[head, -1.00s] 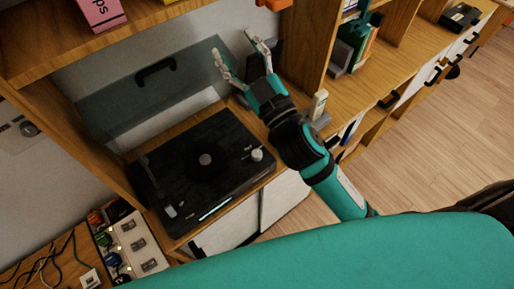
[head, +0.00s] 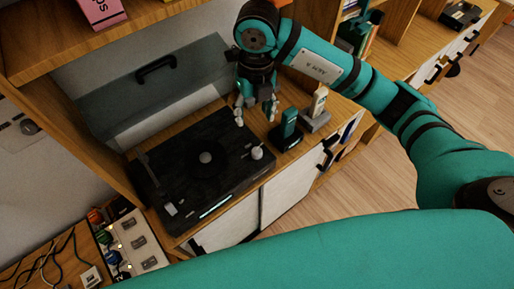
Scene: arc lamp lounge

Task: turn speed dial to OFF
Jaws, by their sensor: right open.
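A black turntable (head: 205,180) sits on the wooden shelf in the head view, with its tinted lid (head: 150,90) raised behind it. A pale round knob, likely the speed dial (head: 257,153), stands at its right end; its markings are too small to read. My right gripper (head: 256,117) points down just behind and above the dial, apart from it. Its fingers are open with nothing between them. My left gripper is not in view.
A dark cordless phone (head: 287,130) and a pale handset on a stand (head: 319,103) stand just right of the turntable, close to my right gripper. An upper shelf (head: 60,45) overhangs the left.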

